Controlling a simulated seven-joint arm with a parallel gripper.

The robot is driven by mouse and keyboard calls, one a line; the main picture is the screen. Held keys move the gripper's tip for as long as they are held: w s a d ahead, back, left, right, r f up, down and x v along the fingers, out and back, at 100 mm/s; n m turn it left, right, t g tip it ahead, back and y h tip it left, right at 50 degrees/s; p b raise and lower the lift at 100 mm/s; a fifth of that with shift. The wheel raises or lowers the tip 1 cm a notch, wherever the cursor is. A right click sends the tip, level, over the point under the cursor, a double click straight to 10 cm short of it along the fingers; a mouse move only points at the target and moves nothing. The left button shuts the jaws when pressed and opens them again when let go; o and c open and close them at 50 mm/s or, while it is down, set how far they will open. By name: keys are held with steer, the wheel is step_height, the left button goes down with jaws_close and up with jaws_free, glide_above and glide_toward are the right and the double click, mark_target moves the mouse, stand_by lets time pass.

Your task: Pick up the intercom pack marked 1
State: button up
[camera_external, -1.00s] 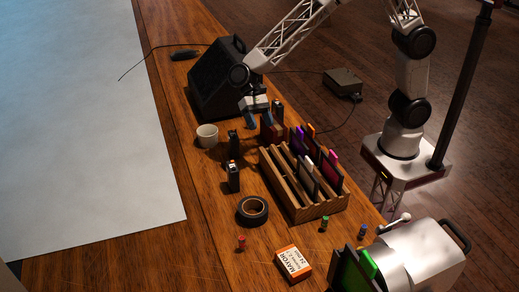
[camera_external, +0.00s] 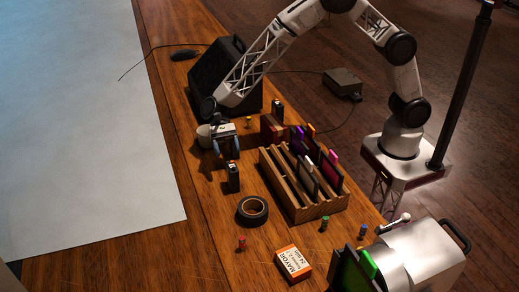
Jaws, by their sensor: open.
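Small black upright packs stand on the wooden desk. One pack (camera_external: 233,179) stands left of the slotted wooden rack, and another pack (camera_external: 278,110) stands farther back. A third, seen a second ago near the white cup, is now mostly hidden by my gripper. No number can be read on any pack. My gripper (camera_external: 226,148) points down with its blue-tipped fingers apart, beside the cup and just behind the nearer pack. Whether the hidden pack is between the fingers cannot be told.
The white cup (camera_external: 204,135) is close to my gripper's left. The wooden rack (camera_external: 308,212) with coloured cards stands to the right. Black tape (camera_external: 252,210), an orange-and-white box (camera_external: 293,263) and small pegs lie in front. A dark speaker (camera_external: 208,83) stands behind.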

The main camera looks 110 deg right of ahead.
mark_target(231, 163)
steer(key=shift+x, duration=1.3)
steer(key=shift+x, duration=2.6)
steer(key=c, duration=1.2)
